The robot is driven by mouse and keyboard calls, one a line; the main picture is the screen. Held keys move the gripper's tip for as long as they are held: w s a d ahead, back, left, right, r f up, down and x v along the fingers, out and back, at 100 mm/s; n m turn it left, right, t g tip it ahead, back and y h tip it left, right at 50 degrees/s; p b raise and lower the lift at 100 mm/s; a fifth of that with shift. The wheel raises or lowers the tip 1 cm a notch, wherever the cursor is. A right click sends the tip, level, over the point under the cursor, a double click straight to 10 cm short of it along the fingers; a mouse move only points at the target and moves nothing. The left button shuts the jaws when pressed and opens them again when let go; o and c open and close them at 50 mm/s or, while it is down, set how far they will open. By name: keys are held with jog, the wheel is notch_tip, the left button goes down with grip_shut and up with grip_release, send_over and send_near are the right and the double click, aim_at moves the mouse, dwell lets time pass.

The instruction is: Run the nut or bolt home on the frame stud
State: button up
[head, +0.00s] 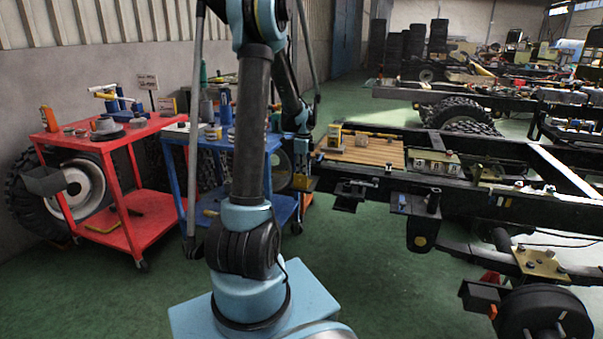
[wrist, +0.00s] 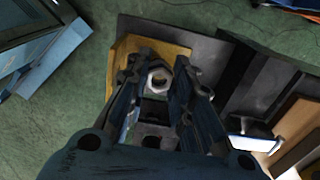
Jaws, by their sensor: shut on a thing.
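A silver hex nut (wrist: 157,77) sits between the fingertips of my gripper (wrist: 158,72) in the wrist view, its hole visible. My gripper is shut on it. A yellow plate (wrist: 178,57) lies behind the nut, beside the dark frame (wrist: 212,50). No stud can be made out, and I cannot tell whether the nut is on one. The nut is too small to see there.
A blue cart (head: 176,165) stands just left of my gripper, with bottles and tools on top. A red cart (head: 125,155) is farther left, beside a large wheel (head: 85,190). A wooden board (head: 365,150) lies on the frame. Green floor is open in front.

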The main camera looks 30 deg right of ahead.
jog(key=shift+f, duration=0.75)
dwell(1.7)
jog(key=shift+o, duration=0.8)
grip_shut()
jog(key=m, duration=0.5)
jog(key=shift+d, duration=0.1)
jog(key=shift+m, duration=0.5)
jog(key=m, duration=0.6)
jog(key=shift+d, duration=0.15)
